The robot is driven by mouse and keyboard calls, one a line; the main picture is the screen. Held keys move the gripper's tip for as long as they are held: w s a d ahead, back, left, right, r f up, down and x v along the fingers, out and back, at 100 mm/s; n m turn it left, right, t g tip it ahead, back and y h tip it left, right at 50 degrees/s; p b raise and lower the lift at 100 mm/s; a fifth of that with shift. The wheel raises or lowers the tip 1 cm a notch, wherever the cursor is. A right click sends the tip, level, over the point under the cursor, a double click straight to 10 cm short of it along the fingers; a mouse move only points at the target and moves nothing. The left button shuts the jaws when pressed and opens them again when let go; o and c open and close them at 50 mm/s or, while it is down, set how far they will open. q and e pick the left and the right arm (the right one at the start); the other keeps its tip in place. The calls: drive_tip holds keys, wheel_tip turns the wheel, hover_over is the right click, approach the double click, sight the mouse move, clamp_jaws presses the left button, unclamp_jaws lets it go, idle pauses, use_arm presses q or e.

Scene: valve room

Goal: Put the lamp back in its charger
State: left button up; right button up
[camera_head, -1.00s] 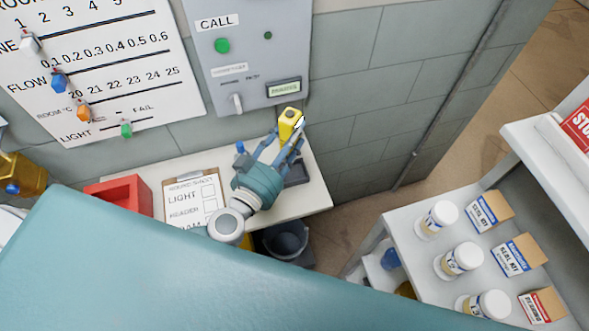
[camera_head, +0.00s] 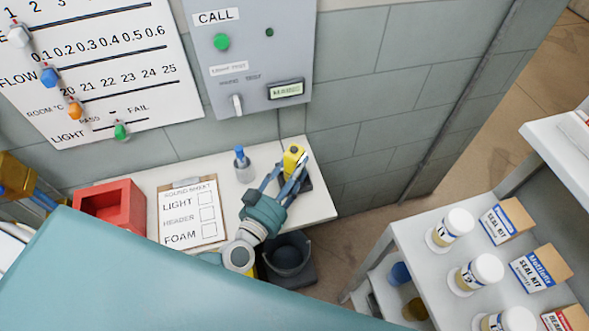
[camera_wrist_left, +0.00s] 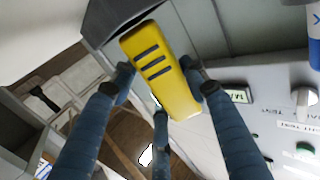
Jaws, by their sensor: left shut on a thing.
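The yellow lamp (camera_head: 293,157) stands between the fingers of my left gripper (camera_head: 289,174), over the right end of the white shelf. My left gripper is shut on it. The lamp also fills the middle of the left wrist view (camera_wrist_left: 163,68), with dark slots on its face and fingers on both sides. The dark charger (camera_head: 306,184) is partly hidden behind the gripper and lamp; a dark grey part of it shows beyond the lamp's end in the left wrist view (camera_wrist_left: 103,17). I cannot tell whether lamp and charger touch. My right gripper is not in view.
On the shelf (camera_head: 322,207) are a red open box (camera_head: 112,208), a clipboard (camera_head: 190,212) and a grey cup with a blue item (camera_head: 243,167). A grey CALL panel (camera_head: 250,60) is on the wall behind. A dark bucket (camera_head: 287,254) stands below. A rack with jars is at right.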

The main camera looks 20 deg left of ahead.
use_arm(q)
drive_tip(key=shift+f, duration=0.2)
drive_tip(key=o, duration=1.1)
drive_tip(key=shift+o, duration=1.1)
drive_tip(key=shift+r, duration=0.35)
drive_tip(key=s, duration=0.3)
drive_tip(key=s+a+b, duration=0.1)
drive_tip(key=s, duration=0.3)
drive_tip(key=s+a, duration=0.1)
drive_tip(key=s, duration=0.2)
drive_tip(key=shift+s, duration=0.4)
drive_tip(key=shift+s+a+r, duration=0.1)
drive_tip(key=shift+s+r, duration=0.05)
drive_tip(key=shift+s, duration=0.4)
drive_tip(key=shift+s, duration=0.1)
